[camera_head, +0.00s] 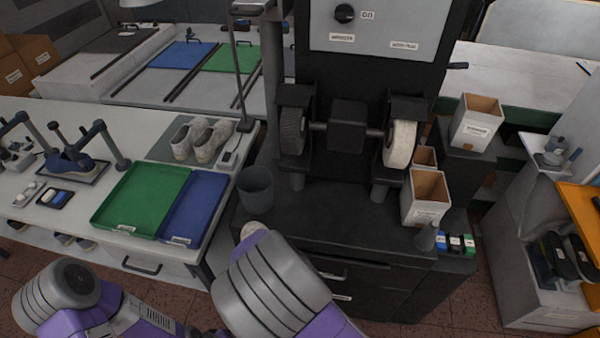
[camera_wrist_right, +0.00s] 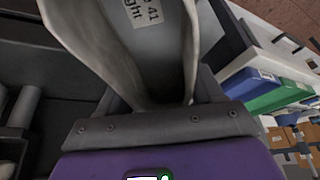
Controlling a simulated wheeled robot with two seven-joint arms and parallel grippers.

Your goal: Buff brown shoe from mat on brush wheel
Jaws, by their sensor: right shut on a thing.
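The right wrist view shows a grey-brown shoe (camera_wrist_right: 115,45) close up, its opening toward the camera and a size label with "41" inside. My right gripper (camera_wrist_right: 160,122) is shut on this shoe. In the head view my right arm hides most of the gripper; a small pale piece, perhaps the shoe, shows past it. The dark brush wheel (camera_head: 292,130) is on the left of the bench machine, and a white wheel (camera_head: 402,145) is on the right. The gripper is in front of the machine, apart from both wheels. My left arm is at lower left, its gripper out of view.
A grey bin (camera_head: 256,188) stands left of the machine. Boxes (camera_head: 427,198) stand at its right. Green (camera_head: 105,215) and blue (camera_head: 212,210) trays and grey shoes (camera_head: 203,140) are on the left table. The black cabinet top (camera_head: 330,215) below the wheels is clear.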

